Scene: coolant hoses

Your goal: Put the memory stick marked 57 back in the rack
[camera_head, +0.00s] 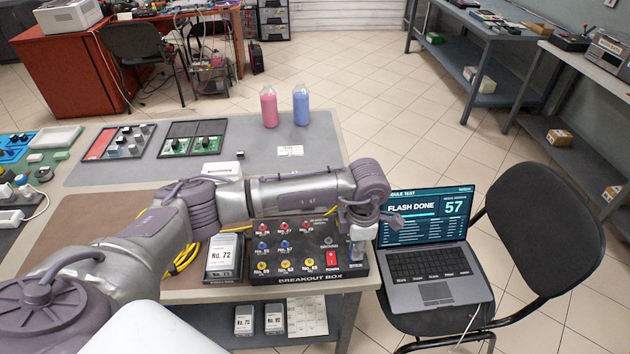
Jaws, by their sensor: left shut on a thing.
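My left gripper (358,240) is low over the right end of the black breakout box (300,281), fingers pointing down. It is shut on a small pale grey piece, seemingly the memory stick (357,258), at the box's right end. I cannot read a number on it, nor tell whether it sits in a socket. The open laptop (428,245) shows "FLASH DONE" and 57. Two shallow trays with small parts, one red and black (96,149), one black and green (175,146), lie at the far left; I cannot tell whether either is the rack. My right gripper is out of view.
A No. 72 unit (223,256) stands left of the breakout box, near a yellow cable (183,259). Pink (269,107) and blue (301,106) bottles stand at the back of the table. The grey mat (255,165) has free room. A black chair (540,225) holds the laptop.

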